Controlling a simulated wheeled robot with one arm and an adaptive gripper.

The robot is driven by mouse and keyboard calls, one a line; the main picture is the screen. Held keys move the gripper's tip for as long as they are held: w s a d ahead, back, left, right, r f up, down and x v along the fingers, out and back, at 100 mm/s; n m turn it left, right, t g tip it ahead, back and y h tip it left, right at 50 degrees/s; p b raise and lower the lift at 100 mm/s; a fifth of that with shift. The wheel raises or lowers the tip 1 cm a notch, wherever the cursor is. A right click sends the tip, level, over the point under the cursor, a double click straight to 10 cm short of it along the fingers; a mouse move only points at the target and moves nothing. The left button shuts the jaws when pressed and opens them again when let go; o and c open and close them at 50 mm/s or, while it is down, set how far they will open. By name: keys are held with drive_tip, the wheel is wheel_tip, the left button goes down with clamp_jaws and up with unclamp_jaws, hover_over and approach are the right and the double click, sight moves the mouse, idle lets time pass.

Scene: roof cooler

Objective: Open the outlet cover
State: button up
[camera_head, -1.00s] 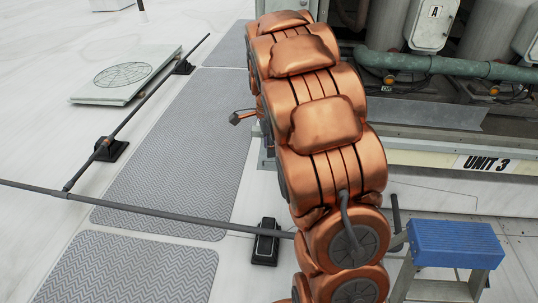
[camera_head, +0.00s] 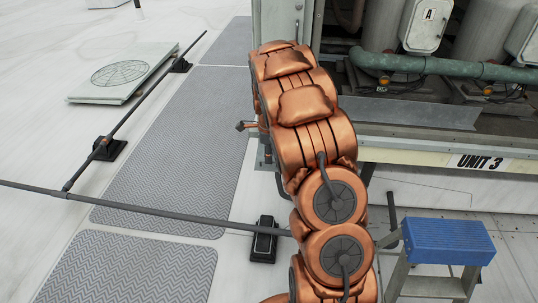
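My copper-coloured arm rises through the middle of the picture and hides much of the unit's left corner. A small dark and copper part (camera_head: 245,126) juts out left of the arm; it looks like a piece of my gripper, but it is too small to tell for sure. Whether the gripper is open or holds anything does not show. No outlet cover can be made out; the arm blocks the area behind it. Only a grey metal edge (camera_head: 264,158) of the unit shows beside the arm.
The cooler unit with its "UNIT 3" label (camera_head: 482,162) stands at right, with a green pipe (camera_head: 440,66). A blue-topped step ladder (camera_head: 450,241) stands front right. A dark rail (camera_head: 150,212) crosses the roof at left over grey mats (camera_head: 170,150).

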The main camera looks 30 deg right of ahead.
drive_tip(key=shift+f, duration=0.95)
drive_tip(key=shift+c, duration=0.4)
clamp_jaws()
